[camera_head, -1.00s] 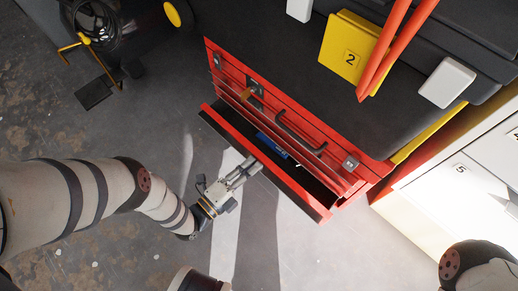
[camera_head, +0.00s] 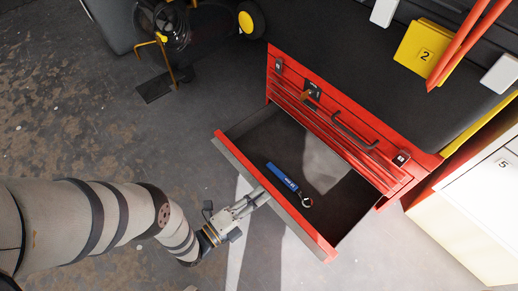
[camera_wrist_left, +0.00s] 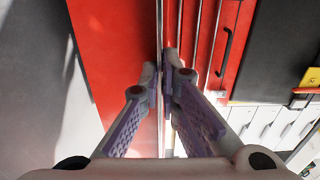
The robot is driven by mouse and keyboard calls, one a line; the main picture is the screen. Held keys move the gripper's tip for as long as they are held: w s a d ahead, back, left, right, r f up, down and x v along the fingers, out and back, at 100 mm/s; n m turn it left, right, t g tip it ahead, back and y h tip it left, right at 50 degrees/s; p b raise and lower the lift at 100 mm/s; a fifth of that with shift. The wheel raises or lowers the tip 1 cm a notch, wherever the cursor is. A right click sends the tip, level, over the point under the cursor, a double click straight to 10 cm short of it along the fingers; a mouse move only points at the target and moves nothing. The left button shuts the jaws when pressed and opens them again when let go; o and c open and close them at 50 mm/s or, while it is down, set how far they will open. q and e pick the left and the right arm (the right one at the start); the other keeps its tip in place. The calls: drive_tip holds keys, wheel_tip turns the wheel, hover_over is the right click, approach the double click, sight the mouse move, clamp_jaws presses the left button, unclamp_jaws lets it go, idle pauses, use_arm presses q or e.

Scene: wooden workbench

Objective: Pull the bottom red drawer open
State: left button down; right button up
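The bottom red drawer (camera_head: 303,222) is pulled well out of the red tool chest (camera_head: 330,113), with its dark inside showing. A wrench-like tool with a blue handle (camera_head: 282,177) lies in it. My left gripper (camera_head: 263,194) is at the middle of the drawer's front edge in the head view. In the left wrist view its fingertips (camera_wrist_left: 165,72) close from both sides on the thin edge of the drawer front (camera_wrist_left: 110,50). The exact contact is partly hidden by the fingers. My right gripper is not in view.
A yellow box marked 2 (camera_head: 423,52) sits on the dark top behind the chest. White cabinets (camera_head: 470,205) stand at the right. A black cable coil (camera_head: 165,22) and a yellow-hubbed wheel (camera_head: 247,22) are at the upper left. The floor before the drawer is clear.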

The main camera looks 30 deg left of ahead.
use_arm(q)
drive_tip(key=c, duration=1.8)
unclamp_jaws()
drive_tip(key=v, duration=1.2)
drive_tip(key=shift+r, duration=0.15)
